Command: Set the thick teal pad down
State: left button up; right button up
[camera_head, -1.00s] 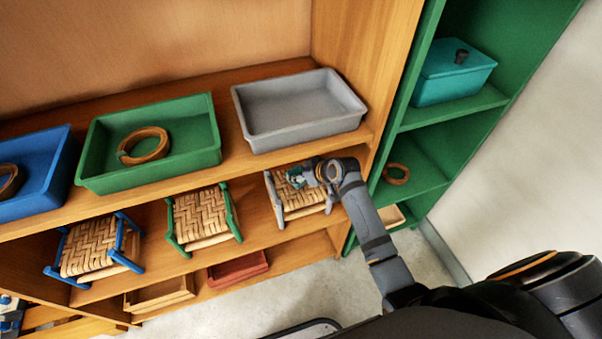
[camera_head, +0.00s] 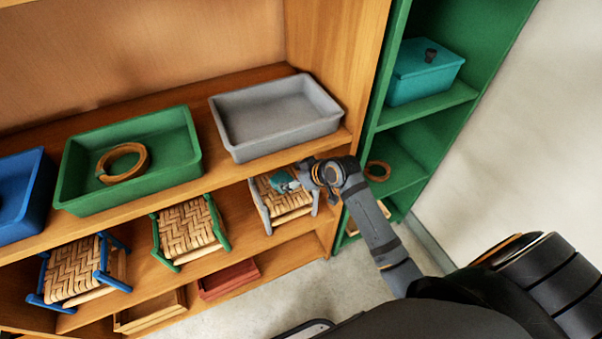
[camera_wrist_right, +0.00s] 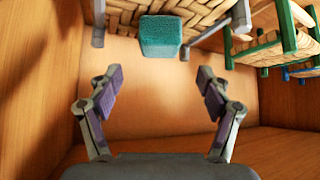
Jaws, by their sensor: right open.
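The thick teal pad (camera_head: 281,181) lies on the woven seat of the grey-framed stool (camera_head: 284,203) on the middle shelf. In the right wrist view the pad (camera_wrist_right: 160,38) shows as a teal block against the weave (camera_wrist_right: 205,12), between and beyond my fingertips. My right gripper (camera_head: 304,178) is at the right side of this stool, close to the pad. In the right wrist view the gripper (camera_wrist_right: 160,80) has its fingers spread, with nothing between them. My left gripper is out of view.
Green-framed (camera_head: 188,230) and blue-framed (camera_head: 80,270) stools stand further left. Above are a grey tray (camera_head: 235,140), a green tray (camera_head: 75,175) and a blue tray (camera_head: 30,205). A green shelf (camera_head: 440,105) with a teal lidded box (camera_head: 420,85) stands right.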

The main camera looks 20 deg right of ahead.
jog(key=v, duration=0.5)
jog(key=shift+s+d+r+p, duration=0.1)
jog(key=shift+s+r+p, duration=0.1)
jog(key=shift+p, duration=0.1)
jog(key=s+d+f+m+g+h, duration=0.2)
jog(key=s+f, duration=0.1)
jog(key=s, duration=0.7)
jog(key=s+d+f+m+g+h, duration=0.1)
jog(key=s+f+m+g+h, duration=0.15)
jog(key=s, duration=0.65)
jog(key=s+d+f+g+p, duration=0.1)
jog(key=s+d+f+p, duration=0.15)
jog(key=f, duration=0.85)
jog(key=s+d+f+g+p, duration=0.1)
jog(key=f+p, duration=0.3)
jog(key=f, duration=0.7)
jog(key=s+f+p, duration=0.2)
jog(key=s+f, duration=0.2)
jog(key=s, duration=0.4)
jog(key=s+f+p, duration=0.2)
jog(key=s+f, duration=0.3)
jog(key=s, duration=0.4)
jog(key=shift+s+d+f, duration=0.2)
jog(key=shift+s+d, duration=0.1)
jog(key=shift+s, duration=0.05)
